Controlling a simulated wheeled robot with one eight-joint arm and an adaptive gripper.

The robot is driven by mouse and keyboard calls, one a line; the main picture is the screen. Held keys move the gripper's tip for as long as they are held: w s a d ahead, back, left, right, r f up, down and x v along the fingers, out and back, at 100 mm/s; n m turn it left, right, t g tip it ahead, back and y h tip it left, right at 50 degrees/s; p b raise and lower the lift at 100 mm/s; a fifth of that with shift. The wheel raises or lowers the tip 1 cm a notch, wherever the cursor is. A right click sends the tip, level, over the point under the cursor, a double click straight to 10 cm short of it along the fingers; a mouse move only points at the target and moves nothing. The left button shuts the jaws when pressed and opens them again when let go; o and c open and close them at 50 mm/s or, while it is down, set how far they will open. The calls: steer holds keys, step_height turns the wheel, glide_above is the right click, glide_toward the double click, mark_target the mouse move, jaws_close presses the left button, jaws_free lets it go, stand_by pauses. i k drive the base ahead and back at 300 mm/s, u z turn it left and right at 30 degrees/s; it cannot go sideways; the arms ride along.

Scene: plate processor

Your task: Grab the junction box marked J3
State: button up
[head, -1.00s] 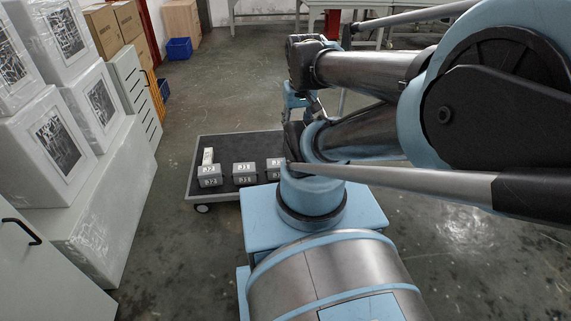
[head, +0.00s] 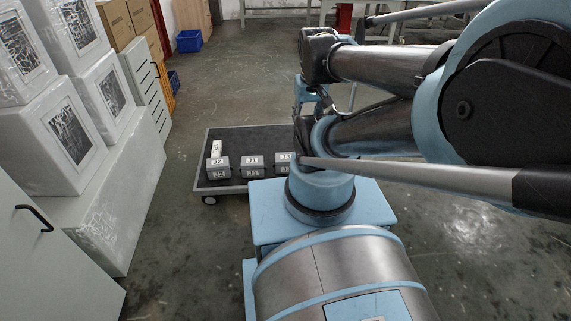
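Several grey junction boxes sit in a row along the near side of a low dark-topped cart, in the head view. The left box (head: 218,168) carries a label that looks like J2. The middle box (head: 252,167) carries one that looks like J1. The right box (head: 283,162) is partly covered by my arm, and its label is not readable. I cannot pick out the J3 mark on any box. A small white block (head: 216,148) stands behind the left box. My gripper cannot be made out; my folded arm stands in front of the cart's right part.
White wrapped crates (head: 30,120) and a cabinet line the left side. A blue bin (head: 189,41) lies farther back. Open concrete floor surrounds the cart on the left and behind.

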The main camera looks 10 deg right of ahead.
mark_target(281, 165)
steer(key=u, duration=1.2)
steer(key=k, duration=1.75)
steer(key=z, duration=0.75)
steer(key=i, duration=1)
